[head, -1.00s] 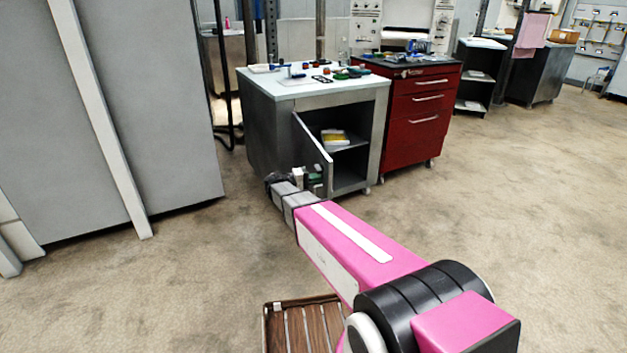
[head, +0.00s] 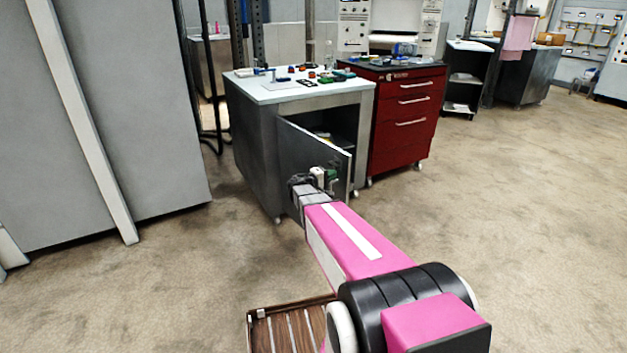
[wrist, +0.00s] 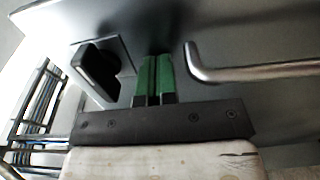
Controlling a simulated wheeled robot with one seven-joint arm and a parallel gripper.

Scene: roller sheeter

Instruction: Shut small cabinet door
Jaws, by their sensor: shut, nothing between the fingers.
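The small cabinet door (head: 297,146) is a grey panel hinged at its left on a grey cabinet (head: 255,125) with a pale top. It stands partly open, with a dark gap along its top and right side. My gripper (head: 327,177) is at the door's outer face, low and toward its free edge. In the wrist view the green fingers (wrist: 153,78) are together and empty, pointing at the door face (wrist: 150,25). I cannot tell whether they touch it. A metal bar handle (wrist: 250,71) is right of the fingers, and a black latch-like part (wrist: 98,70) is left.
Small tools and parts lie on the cabinet top (head: 275,92). A red drawer cabinet (head: 408,125) stands close on the right. A tall grey panel (head: 110,120) is at the left. The concrete floor (head: 510,220) to the right is clear.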

